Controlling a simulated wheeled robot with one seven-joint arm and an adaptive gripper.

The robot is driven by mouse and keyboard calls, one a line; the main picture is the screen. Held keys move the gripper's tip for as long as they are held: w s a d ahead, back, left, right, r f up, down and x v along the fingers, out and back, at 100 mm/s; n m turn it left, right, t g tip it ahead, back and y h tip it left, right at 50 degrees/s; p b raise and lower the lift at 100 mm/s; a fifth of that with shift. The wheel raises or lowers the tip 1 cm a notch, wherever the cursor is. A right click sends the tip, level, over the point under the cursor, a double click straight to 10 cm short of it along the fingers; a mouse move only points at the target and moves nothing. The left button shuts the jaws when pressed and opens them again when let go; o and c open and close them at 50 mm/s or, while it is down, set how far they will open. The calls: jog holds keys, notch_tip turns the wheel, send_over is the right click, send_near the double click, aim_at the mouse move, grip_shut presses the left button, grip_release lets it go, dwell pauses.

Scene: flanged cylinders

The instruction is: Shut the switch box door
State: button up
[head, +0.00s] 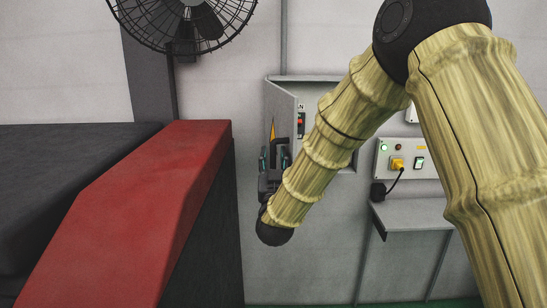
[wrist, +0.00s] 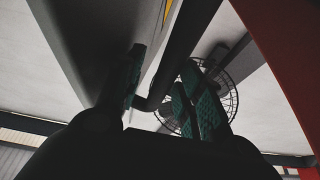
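The grey switch box (head: 346,160) is on the wall, partly hidden behind my arm. Its door (head: 281,100) stands open at the box's left side, swung out from the wall, with a yellow mark low on it. My gripper (head: 275,157) is at the lower part of the door, fingers pointing up. In the wrist view my gripper (wrist: 163,88) has its two green-padded fingers apart. A dark bent bar, seemingly the door handle (wrist: 182,50), shows between them; I cannot tell whether either finger touches it.
A red-topped dark block (head: 165,190) fills the left, close beside my gripper. A wall fan (head: 185,18) hangs above; it also shows in the wrist view (wrist: 218,82). A control panel (head: 408,160) with a cable and a small shelf (head: 412,214) are at right.

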grip_shut()
